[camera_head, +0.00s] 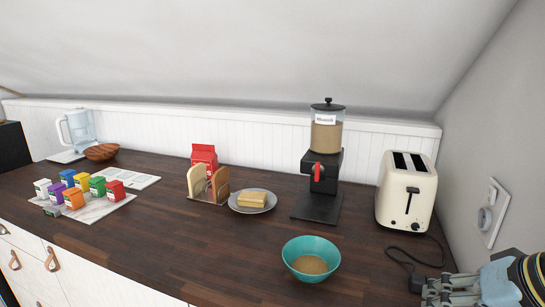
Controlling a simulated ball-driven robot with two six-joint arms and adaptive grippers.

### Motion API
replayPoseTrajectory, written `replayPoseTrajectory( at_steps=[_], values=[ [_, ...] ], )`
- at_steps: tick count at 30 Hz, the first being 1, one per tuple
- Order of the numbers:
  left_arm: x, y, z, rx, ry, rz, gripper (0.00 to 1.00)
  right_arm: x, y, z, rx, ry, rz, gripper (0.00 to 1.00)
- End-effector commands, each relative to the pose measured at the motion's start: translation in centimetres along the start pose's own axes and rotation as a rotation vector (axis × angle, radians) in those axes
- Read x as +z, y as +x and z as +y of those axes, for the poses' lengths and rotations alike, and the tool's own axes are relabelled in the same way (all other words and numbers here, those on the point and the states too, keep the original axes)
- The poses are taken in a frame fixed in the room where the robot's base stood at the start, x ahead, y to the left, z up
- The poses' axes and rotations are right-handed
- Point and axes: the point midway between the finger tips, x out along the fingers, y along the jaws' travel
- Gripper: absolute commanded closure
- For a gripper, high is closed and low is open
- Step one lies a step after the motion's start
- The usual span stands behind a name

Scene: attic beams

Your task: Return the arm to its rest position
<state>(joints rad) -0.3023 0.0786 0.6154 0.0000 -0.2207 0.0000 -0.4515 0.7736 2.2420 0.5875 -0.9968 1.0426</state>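My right gripper (435,291) shows in the lower right corner of the head view, over the front right of the counter, with its grey fingers pointing left. It is cut off by the frame edge, and I cannot tell whether it is open or shut. I see nothing clearly held in it. A black piece at the end of a cord (415,284) lies just left of its fingertips; contact is unclear. My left gripper is not in view.
A teal bowl (297,249) with tan contents stands left of the gripper on the dark counter (180,247). A cream toaster (405,193) stands behind.

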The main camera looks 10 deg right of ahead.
Motion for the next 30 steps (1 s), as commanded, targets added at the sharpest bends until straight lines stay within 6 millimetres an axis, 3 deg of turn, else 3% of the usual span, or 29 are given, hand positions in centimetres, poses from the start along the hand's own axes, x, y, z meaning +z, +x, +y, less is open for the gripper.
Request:
replayPoseTrajectory(
  at_steps=[1,12,21,29,30],
  values=[
    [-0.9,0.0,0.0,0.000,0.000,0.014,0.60,0.6,0.0,-0.1,0.004,-0.018,-0.004,0.71],
    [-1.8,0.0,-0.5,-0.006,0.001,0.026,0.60,4.7,-0.3,0.3,0.100,-0.261,-0.024,0.71],
    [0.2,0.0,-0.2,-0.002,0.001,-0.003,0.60,8.9,-1.8,0.9,0.226,-0.508,-0.095,0.71],
    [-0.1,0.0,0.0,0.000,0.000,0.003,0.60,12.8,-4.4,1.6,0.337,-0.692,-0.227,0.71],
    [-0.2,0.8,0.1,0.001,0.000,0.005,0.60,13.0,-2.2,2.8,0.341,-0.693,-0.231,0.71]
  ],
)
